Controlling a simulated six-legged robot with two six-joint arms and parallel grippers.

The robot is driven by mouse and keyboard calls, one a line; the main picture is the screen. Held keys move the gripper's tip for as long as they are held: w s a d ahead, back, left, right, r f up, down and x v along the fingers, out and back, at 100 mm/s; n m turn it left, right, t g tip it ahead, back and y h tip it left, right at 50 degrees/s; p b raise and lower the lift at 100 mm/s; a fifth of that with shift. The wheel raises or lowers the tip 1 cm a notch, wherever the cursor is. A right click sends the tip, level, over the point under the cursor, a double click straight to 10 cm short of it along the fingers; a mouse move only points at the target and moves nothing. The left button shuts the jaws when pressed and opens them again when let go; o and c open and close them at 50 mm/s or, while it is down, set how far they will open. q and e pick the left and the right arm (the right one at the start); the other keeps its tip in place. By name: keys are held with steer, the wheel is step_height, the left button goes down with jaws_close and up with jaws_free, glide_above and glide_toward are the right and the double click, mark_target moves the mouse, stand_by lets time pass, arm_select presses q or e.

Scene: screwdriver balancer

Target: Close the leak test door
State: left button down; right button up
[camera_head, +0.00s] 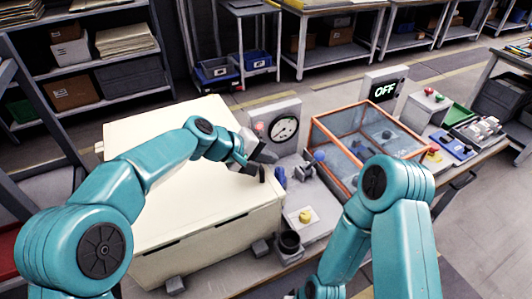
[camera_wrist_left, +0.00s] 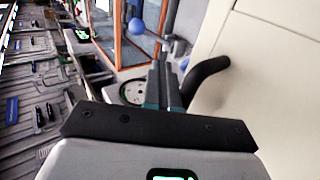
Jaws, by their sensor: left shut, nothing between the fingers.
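My left gripper (camera_head: 268,157) is shut and empty over the right end of a big cream box (camera_head: 195,215). In the left wrist view its fingers (camera_wrist_left: 165,72) are together beside a curved black handle (camera_wrist_left: 208,72) on the cream surface, with no clear grip on it. The handle (camera_head: 262,174) also shows just below the fingers in the head view. I cannot tell whether this cream panel or the orange-framed clear case (camera_head: 345,130) is the leak test door. My right arm crosses the lower middle; its gripper is out of sight.
A round gauge (camera_head: 285,128) stands behind the handle. A blue ball knob (camera_head: 319,156) and a yellow button (camera_head: 305,215) are right of it. Blue and green trays (camera_head: 452,144) lie at the right.

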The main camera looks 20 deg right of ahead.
arm_select(q)
steer(key=shift+s+a+f, duration=0.1)
steer(key=shift+s+f, duration=0.05)
steer(key=shift+f, duration=0.5)
steer(key=shift+s+f, duration=0.15)
steer(key=shift+f, duration=0.45)
steer(key=r+p, duration=0.1)
steer(key=r, duration=0.3)
steer(key=w+r+p, duration=0.1)
steer(key=r, duration=0.2)
steer(key=shift+p, duration=0.35)
step_height(320, 180, up, 9)
steer(key=shift+s+r, duration=0.15)
steer(key=shift+s, duration=0.2)
